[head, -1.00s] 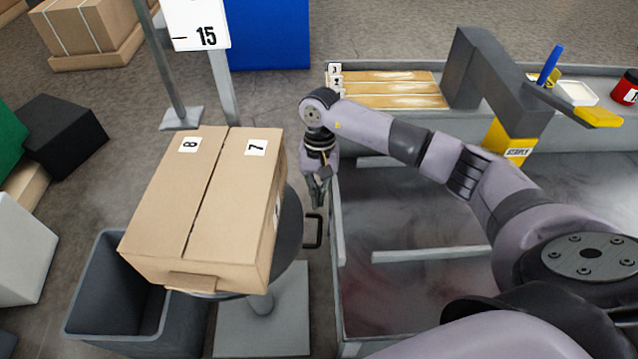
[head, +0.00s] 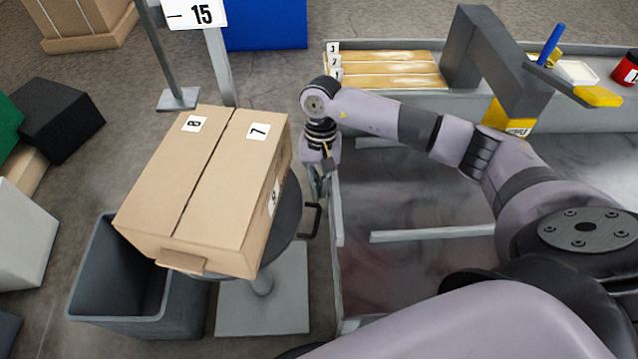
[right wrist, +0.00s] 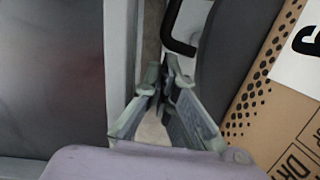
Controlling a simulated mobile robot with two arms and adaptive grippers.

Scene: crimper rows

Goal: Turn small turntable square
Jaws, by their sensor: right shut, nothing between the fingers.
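The turntable is a dark round disc (head: 288,212) on a post above a square grey base plate (head: 288,310). A closed cardboard box (head: 210,190) with labels 7, 8 and 9 sits on it, set at a slant. A black bar handle (head: 311,221) sticks out from the disc's right edge; it also shows in the right wrist view (right wrist: 172,36). My right gripper (head: 319,192) is shut and empty, pointing down just beyond the handle. In the right wrist view its fingertips (right wrist: 165,78) are close to the handle; contact cannot be told. My left gripper is not in view.
A grey bench frame (head: 338,250) stands close to the right of the gripper, leaving a narrow gap. A dark open bin (head: 95,285) is partly beneath the box at left. A post with sign 15 (head: 203,15) stands behind.

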